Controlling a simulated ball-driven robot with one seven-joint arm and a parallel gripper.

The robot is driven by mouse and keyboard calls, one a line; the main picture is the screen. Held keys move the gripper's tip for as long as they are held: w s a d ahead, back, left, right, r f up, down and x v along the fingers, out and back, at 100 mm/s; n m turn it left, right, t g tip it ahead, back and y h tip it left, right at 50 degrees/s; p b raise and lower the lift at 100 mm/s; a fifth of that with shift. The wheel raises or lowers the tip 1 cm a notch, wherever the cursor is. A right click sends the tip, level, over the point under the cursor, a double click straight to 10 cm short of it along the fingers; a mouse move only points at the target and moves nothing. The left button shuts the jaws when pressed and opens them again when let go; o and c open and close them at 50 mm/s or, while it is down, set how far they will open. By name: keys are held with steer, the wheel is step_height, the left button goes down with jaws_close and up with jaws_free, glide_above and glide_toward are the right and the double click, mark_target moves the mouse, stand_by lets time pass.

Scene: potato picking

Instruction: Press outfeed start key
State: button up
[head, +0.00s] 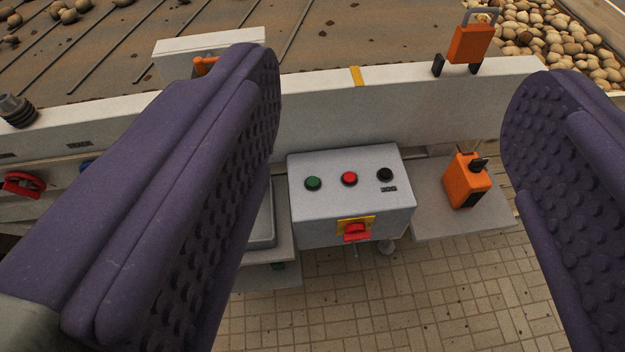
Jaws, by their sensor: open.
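A grey control box (348,200) stands in the middle of the head view, against the side of the conveyor. Its sloped top carries a green button (313,183), a red button (349,178) and a black button (385,174) with a small dark label that I cannot read. A red switch on a yellow plate (355,231) sits on its front face. My gripper (390,105) is open and empty, with its two purple studded fingers wide apart. The box shows between the fingers, apart from them. Which button is the outfeed start key cannot be read.
A white conveyor side wall (420,105) runs behind the box. An orange device (467,181) sits on a shelf at right, and another orange device (471,45) stands on the wall. A red handwheel (23,185) is at far left. Potatoes (560,40) lie at top right.

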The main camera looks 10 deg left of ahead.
jaws_close()
stand_by(1.4)
